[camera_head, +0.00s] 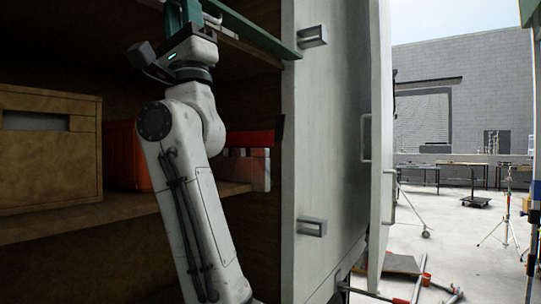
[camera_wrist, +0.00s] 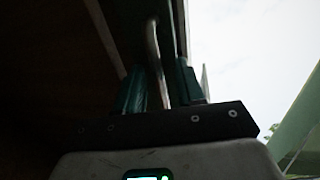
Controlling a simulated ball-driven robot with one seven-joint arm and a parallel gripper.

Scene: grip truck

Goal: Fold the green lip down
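A long green strip, which looks like the lip (camera_head: 258,34), slants across the top of the head view and ends at the white door frame. A green panel also shows at the right of the wrist view (camera_wrist: 298,118), but I cannot tell if it is the same piece. My gripper (camera_head: 182,12) is raised at the top of the head view, partly cut off by the picture edge. In the wrist view its two teal fingers (camera_wrist: 160,88) stand apart on either side of a thin grey curved bar (camera_wrist: 153,45). The dark picture hides whether they touch it.
Behind my arm, a wooden shelf (camera_head: 95,218) holds a tan crate (camera_head: 50,165) and an orange-red case (camera_head: 122,155). A pale upright panel with metal brackets (camera_head: 313,227) stands to the right of my arm. Beyond it lies a yard with tables and scattered gear.

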